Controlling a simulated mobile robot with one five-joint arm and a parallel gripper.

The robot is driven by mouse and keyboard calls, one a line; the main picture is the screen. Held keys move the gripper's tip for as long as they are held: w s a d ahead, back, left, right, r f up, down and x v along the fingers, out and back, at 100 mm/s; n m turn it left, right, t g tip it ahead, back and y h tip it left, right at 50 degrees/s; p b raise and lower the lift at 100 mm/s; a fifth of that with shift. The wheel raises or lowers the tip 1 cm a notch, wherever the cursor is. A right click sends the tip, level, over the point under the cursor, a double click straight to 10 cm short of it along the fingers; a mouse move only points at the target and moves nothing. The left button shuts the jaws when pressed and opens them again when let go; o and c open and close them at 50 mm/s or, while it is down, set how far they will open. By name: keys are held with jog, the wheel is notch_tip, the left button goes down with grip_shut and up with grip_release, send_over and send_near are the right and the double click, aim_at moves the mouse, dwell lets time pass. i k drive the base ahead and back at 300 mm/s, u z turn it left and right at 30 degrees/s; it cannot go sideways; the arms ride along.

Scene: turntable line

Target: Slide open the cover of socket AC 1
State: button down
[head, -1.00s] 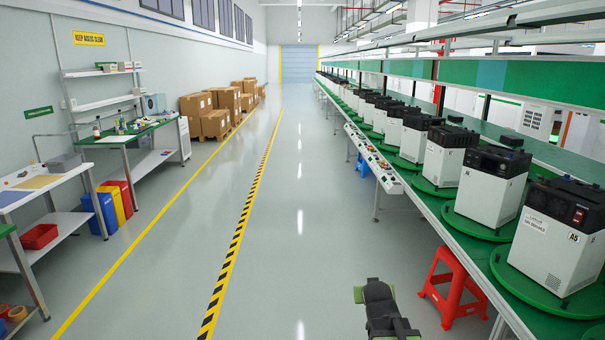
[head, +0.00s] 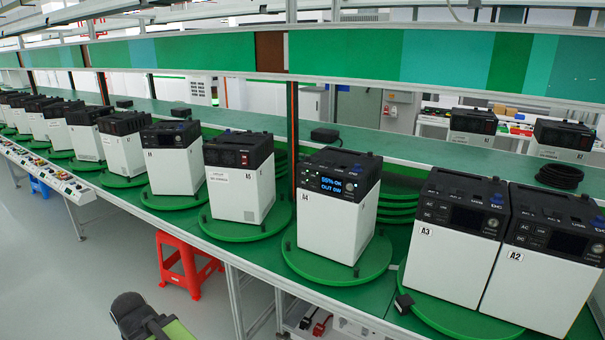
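White power units with black tops stand on round green turntables along the line. Unit A4 (head: 340,200) has a lit blue display on its front. Units A3 (head: 450,237) and A2 (head: 550,260) stand at the right with port panels on their slanted black tops. Small AC, USB and DC labels show there, too small to tell which one is AC 1 or whether its cover is shut. The dark end of my arm (head: 135,312), with a green part beside it, is at the bottom left, well apart from the units. Its fingers cannot be made out.
A red stool (head: 185,262) stands in front of the line. A control panel strip (head: 45,172) runs along the far left. Unit A5 (head: 238,178) and several more units recede leftward. A black plug (head: 404,302) lies by A3.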

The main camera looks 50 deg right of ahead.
aim_at(335, 223)
jog(key=z, duration=1.15)
